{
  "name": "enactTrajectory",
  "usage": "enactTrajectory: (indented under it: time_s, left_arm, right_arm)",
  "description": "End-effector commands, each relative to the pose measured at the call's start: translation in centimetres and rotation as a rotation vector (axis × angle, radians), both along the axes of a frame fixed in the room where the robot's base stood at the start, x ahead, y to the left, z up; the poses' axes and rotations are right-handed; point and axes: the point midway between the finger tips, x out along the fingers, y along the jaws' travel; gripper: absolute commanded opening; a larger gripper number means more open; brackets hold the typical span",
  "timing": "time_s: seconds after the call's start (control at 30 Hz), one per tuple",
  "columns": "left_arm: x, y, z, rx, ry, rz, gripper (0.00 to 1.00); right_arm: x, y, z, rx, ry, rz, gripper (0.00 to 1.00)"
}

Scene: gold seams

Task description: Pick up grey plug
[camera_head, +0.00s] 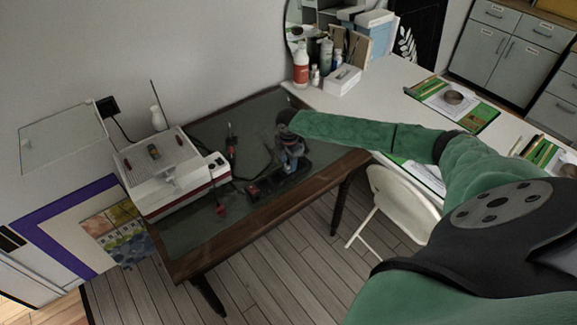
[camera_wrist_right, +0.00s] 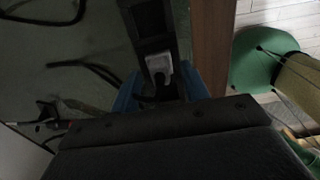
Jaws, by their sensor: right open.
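The grey plug (camera_wrist_right: 158,66) is a small pale block seated in a black power strip (camera_wrist_right: 150,28) in the right wrist view. A dark cable seems to leave its near end. My right gripper (camera_wrist_right: 160,88) is open, with one blue fingertip on each side of the plug's near end; I cannot tell whether they touch it. In the head view my right gripper (camera_head: 291,158) points down over the black power strip (camera_head: 285,181) on the dark table, and it hides the plug. My left gripper is not in view.
The dark-topped table (camera_head: 205,232) has a wooden edge. A white and red machine (camera_head: 173,172) stands at its left. Red-and-black plugs and cables (camera_head: 231,145) lie between. A white table (camera_head: 385,92) with bottles and a folding chair (camera_head: 392,205) are at the right.

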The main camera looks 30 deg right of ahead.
Motion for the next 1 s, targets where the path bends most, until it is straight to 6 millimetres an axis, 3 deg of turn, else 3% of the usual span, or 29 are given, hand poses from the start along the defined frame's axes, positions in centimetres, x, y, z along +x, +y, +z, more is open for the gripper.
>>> enactTrajectory:
  time_s: [0.27,0.5,0.9,1.0]
  left_arm:
    - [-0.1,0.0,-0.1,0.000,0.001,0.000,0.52]
    - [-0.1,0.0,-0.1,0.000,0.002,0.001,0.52]
    - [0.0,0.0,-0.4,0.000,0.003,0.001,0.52]
    - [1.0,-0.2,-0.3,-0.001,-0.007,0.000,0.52]
  right_arm:
    - [0.0,0.0,-0.2,0.000,0.000,0.000,0.43]
    - [0.0,0.0,-0.2,0.000,0.000,0.000,0.00]
    - [0.1,-0.1,0.2,0.000,-0.002,0.000,0.00]
    - [0.1,-0.1,0.9,-0.001,-0.002,0.000,0.00]
